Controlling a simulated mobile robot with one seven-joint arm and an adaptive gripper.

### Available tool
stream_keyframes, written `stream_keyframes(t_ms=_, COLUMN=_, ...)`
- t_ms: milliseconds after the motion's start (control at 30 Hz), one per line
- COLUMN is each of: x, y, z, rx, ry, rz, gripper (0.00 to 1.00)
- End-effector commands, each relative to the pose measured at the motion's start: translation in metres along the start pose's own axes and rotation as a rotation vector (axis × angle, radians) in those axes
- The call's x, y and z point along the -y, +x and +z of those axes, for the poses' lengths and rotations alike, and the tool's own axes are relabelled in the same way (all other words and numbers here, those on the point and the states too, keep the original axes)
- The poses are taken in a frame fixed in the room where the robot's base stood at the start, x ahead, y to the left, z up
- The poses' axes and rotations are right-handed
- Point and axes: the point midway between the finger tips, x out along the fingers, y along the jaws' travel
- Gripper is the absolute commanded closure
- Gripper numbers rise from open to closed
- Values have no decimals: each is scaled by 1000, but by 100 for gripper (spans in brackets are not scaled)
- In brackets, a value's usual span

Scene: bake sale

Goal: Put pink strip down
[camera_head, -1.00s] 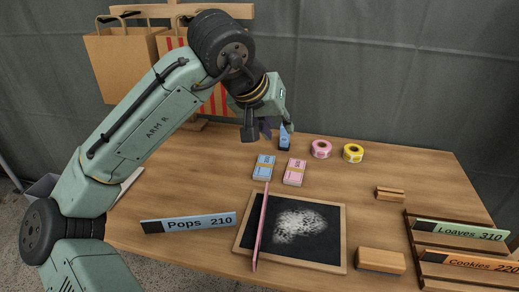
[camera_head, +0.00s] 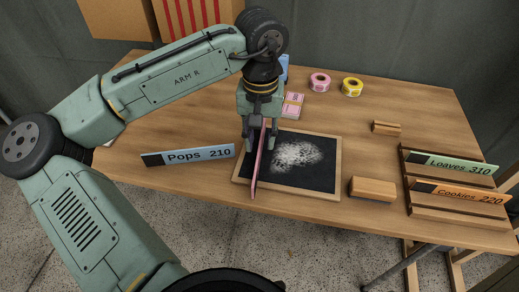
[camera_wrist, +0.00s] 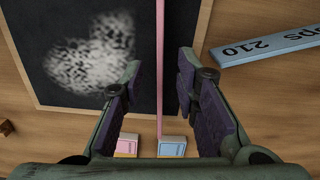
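The pink strip (camera_head: 257,172) is long and thin and lies along the left part of the framed chalkboard (camera_head: 325,165), reaching past its near and far edges. My gripper (camera_head: 256,146) is over the strip's far half, pointing down. In the wrist view the strip (camera_wrist: 160,45) runs between the two fingers of my gripper (camera_wrist: 158,82), with a gap on each side. The fingers are apart and do not close on it. The strip's far end is partly hidden by my gripper in the head view.
The blue Pops 210 strip (camera_head: 195,154) lies left of the board. A wooden block (camera_head: 372,189) is at right, beside a rack (camera_head: 455,213) holding Loaves and Cookies strips. Bare table lies right of the tapes.

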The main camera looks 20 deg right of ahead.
Motion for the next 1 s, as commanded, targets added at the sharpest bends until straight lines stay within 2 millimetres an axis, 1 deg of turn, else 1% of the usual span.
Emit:
stream_keyframes(t_ms=33, x=0, y=6, z=0, rx=0, ry=-1, rz=0, gripper=72)
stream_keyframes(t_ms=133, x=0, y=15, z=0, rx=-1, ry=1, rz=1, gripper=72)
stream_keyframes(t_ms=367, x=0, y=17, z=0, rx=-2, ry=1, rz=1, gripper=72)
stream_keyframes(t_ms=467, x=0, y=17, z=0, rx=-2, ry=1, rz=1, gripper=77)
stream_keyframes(t_ms=800, x=0, y=17, z=0, rx=-2, ry=1, rz=1, gripper=100)
stream_keyframes(t_ms=1000, x=0, y=17, z=0, rx=-2, ry=1, rz=1, gripper=100)
